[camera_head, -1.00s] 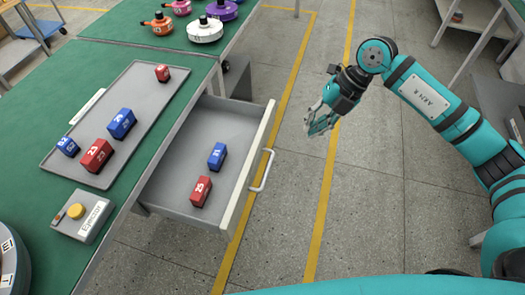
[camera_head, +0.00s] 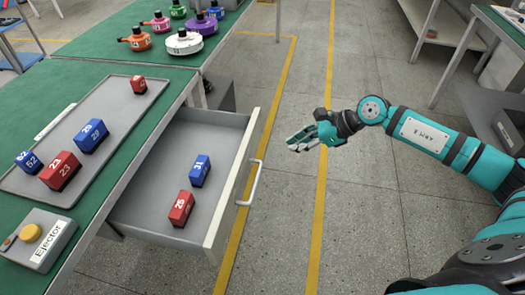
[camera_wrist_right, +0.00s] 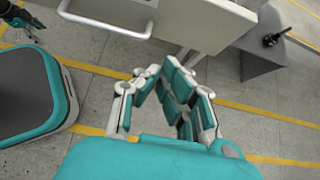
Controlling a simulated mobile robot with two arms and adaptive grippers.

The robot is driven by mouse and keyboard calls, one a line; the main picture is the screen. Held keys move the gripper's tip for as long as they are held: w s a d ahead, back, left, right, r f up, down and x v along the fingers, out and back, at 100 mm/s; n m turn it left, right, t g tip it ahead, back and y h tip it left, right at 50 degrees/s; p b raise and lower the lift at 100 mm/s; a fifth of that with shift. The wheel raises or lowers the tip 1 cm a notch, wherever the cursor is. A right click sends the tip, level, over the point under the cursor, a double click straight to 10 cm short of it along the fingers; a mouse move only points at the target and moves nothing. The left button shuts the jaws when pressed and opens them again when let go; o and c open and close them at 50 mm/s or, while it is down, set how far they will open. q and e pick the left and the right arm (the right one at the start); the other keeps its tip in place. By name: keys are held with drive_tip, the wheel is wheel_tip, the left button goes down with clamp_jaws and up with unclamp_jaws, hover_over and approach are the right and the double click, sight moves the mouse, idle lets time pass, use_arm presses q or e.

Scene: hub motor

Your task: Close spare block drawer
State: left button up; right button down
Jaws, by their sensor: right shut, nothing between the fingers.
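The spare block drawer (camera_head: 228,190) stands pulled out from under the green workbench in the head view. It holds a blue block (camera_head: 200,170) marked 31 and a red block (camera_head: 181,208). Its handle (camera_head: 250,184) is a pale bar on the outer front face, and it also shows at the upper left of the right wrist view (camera_wrist_right: 108,27). My right gripper (camera_head: 292,144) is shut and empty, in the air to the right of the drawer front and apart from the handle. My left gripper is not in the head view.
A grey tray (camera_head: 112,110) with several red and blue blocks lies on the workbench (camera_head: 25,88). An ejector box (camera_head: 38,238) with a yellow button sits near the bench edge. Several hub motors (camera_head: 184,42) stand farther back. The floor right of the drawer is open.

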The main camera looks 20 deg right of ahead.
sight(252, 156)
drive_tip(key=x, duration=0.3)
drive_tip(key=r+x, duration=0.1)
drive_tip(key=x, duration=0.2)
drive_tip(key=a+x, duration=0.1)
drive_tip(key=x, duration=0.2)
drive_tip(key=shift+w+r, duration=0.3)
drive_tip(key=shift+w, duration=0.05)
drive_tip(key=shift+w+a, duration=0.2)
drive_tip(key=shift+a, duration=0.2)
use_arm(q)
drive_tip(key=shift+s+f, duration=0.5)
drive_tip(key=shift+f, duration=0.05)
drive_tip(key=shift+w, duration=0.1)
use_arm(e)
drive_tip(key=shift+a, duration=0.1)
